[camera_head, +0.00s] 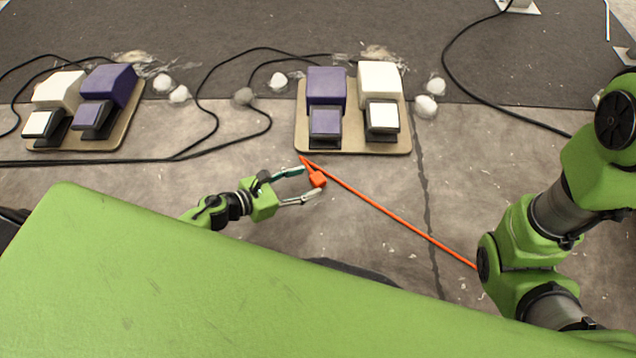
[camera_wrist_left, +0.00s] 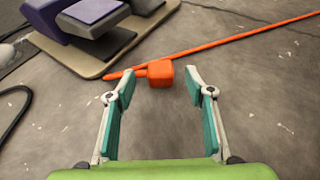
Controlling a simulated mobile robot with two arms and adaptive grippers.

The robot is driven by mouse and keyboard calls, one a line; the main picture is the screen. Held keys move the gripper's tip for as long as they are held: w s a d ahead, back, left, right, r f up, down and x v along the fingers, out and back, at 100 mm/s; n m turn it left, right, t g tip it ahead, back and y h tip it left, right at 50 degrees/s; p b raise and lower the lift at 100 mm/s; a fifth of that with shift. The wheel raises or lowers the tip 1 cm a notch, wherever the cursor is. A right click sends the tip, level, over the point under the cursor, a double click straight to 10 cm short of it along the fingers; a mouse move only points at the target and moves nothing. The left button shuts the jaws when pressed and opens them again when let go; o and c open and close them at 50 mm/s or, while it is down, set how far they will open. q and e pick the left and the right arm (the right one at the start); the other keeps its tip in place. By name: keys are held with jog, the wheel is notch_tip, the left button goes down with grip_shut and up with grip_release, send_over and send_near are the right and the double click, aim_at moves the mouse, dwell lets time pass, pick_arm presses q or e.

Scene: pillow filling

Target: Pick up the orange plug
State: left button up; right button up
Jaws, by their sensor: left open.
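The orange plug (camera_head: 317,179) is a small block on the floor with an orange cable running from it. It also shows in the left wrist view (camera_wrist_left: 160,73), just beyond my fingertips and between their lines. My left gripper (camera_head: 304,184) is open, its two fingers pointing right toward the plug; in the left wrist view (camera_wrist_left: 160,95) nothing is between the pads. Whether a finger touches the plug cannot be told. My right arm stands at the right of the head view; its gripper is out of view.
A pedal board (camera_head: 302,141) with purple and white pedals lies just beyond the plug. Another pedal board (camera_head: 127,130) is at the left. The orange cable (camera_head: 400,224) runs to the lower right. Black cables (camera_head: 208,140) and white fluff tufts (camera_head: 426,106) lie on the floor.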

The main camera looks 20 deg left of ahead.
aim_at(320, 176)
pick_arm(q)
jog(key=b+x, duration=0.2)
jog(key=x, duration=0.4)
jog(key=shift+w+d+b, duration=0.2)
jog(key=shift+w+b, duration=0.05)
jog(key=shift+b, duration=0.1)
jog(key=shift+r, duration=0.1)
jog(key=c, duration=1.2)
